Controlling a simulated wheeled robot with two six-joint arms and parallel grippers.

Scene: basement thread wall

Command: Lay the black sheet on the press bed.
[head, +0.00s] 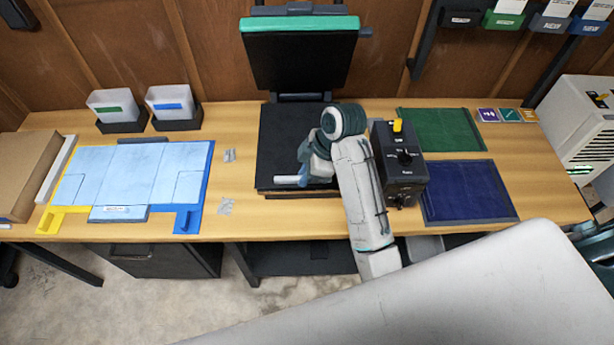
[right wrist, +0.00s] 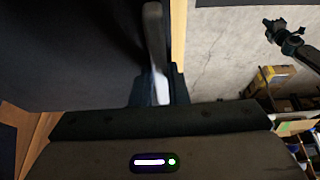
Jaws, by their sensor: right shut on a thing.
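The press stands at the back middle of the bench, its green-edged lid (head: 299,24) raised and its dark underside facing forward. Below it is a flat black surface (head: 278,140), where I cannot tell the black sheet from the press bed. My right gripper (head: 290,180) lies low over its front part, fingers pointing left. It is shut on what seems to be the sheet's front edge. My wrist hides the right part of the bed. My left gripper is not in view.
A black control box (head: 398,165) stands close right of my forearm. Green (head: 440,130) and dark blue (head: 468,191) mats lie beyond it. A light blue board (head: 130,178) and two bins (head: 174,104) are at left.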

